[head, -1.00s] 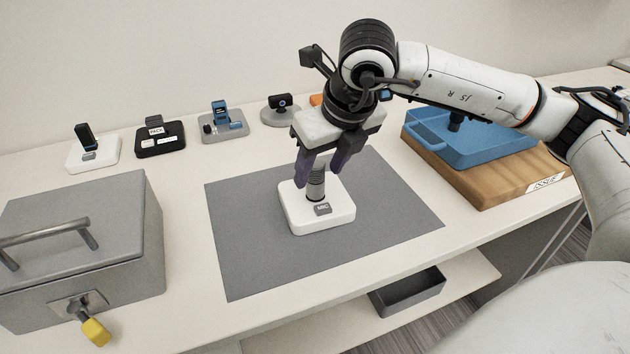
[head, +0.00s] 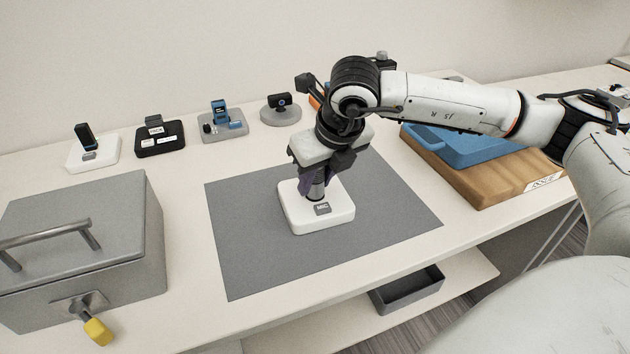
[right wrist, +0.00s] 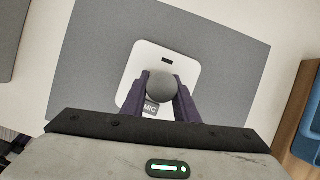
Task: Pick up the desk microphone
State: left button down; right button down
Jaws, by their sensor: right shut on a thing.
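The desk microphone has a white square base (head: 292,216) with a small grey "MIC" label and a short grey upright stem. It stands upright on the grey mat (head: 236,258). My right gripper (head: 316,187) comes down from above and is shut on the microphone, its purple fingers on either side of the stem. In the right wrist view the round grey microphone head (right wrist: 161,86) sits between the two fingers, above the white base (right wrist: 180,62). The base appears to rest on the mat. My left gripper is not in view.
A grey metal box (head: 85,240) with a handle and yellow padlock (head: 97,331) stands at left. Small devices on stands (head: 160,137) line the back. A blue tray (head: 470,150) lies on a wooden board (head: 480,190) at right. A dark bin (head: 408,292) sits on the lower shelf.

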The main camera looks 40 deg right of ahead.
jog(key=shift+r, duration=0.15)
